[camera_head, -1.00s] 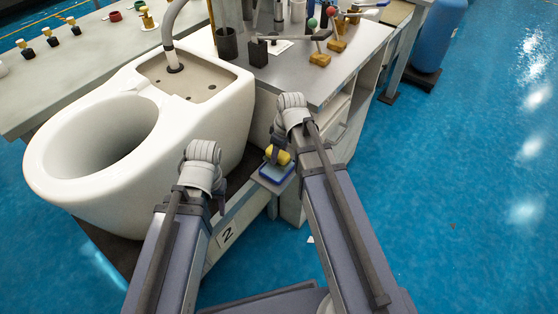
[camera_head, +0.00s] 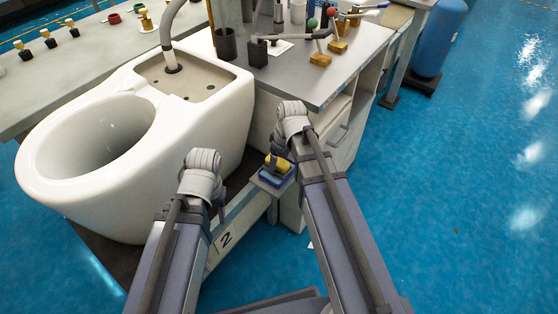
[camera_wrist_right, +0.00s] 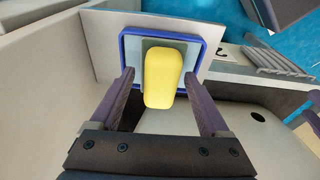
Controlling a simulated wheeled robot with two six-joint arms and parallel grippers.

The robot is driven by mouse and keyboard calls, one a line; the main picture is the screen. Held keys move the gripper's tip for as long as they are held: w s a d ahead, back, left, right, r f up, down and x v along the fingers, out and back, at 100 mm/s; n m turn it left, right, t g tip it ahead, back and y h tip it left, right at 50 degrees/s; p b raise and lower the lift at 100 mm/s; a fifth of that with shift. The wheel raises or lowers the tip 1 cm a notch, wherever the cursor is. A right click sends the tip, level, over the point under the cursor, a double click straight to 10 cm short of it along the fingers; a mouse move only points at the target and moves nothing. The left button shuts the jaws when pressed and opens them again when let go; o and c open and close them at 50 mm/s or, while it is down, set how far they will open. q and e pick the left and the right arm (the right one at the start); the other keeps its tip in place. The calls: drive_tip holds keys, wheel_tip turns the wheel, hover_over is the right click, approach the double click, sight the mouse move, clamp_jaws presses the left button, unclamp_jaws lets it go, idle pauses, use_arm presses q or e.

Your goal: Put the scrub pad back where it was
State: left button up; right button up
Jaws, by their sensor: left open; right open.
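The scrub pad, a yellow grip on a grey base, sits in a shallow blue-rimmed tray. The yellow grip (camera_head: 279,164) and tray (camera_head: 275,182) show in the head view beside the toilet bowl. In the right wrist view the yellow grip (camera_wrist_right: 165,78) is centred within the blue rim (camera_wrist_right: 203,58). My right gripper (camera_wrist_right: 157,80) is open, with one finger on each side of the grip in the picture and gaps between. It also shows in the head view (camera_head: 275,147), just above the pad. My left gripper (camera_head: 221,209) is open and empty beside the toilet.
A white toilet (camera_head: 228,105) fills the left middle. A grey worktop (camera_head: 310,78) behind carries a dark cup and small tools. A conveyor with fittings (camera_head: 50,92) runs at the left. Blue floor (camera_head: 470,210) is clear on the right.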

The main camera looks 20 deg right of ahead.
sight(285, 163)
drive_tip(key=shift+r, duration=0.15)
wheel_tip(285, 163, up, 12)
drive_tip(key=s+d+p, duration=0.1)
drive_tip(key=s+p, duration=0.1)
drive_tip(key=p, duration=1)
drive_tip(key=s+a+m+g+h, duration=0.1)
drive_tip(key=s+a+m, duration=0.3)
drive_tip(key=s+a, duration=0.8)
drive_tip(key=shift+g+h, duration=0.4)
drive_tip(key=shift+h, duration=0.3)
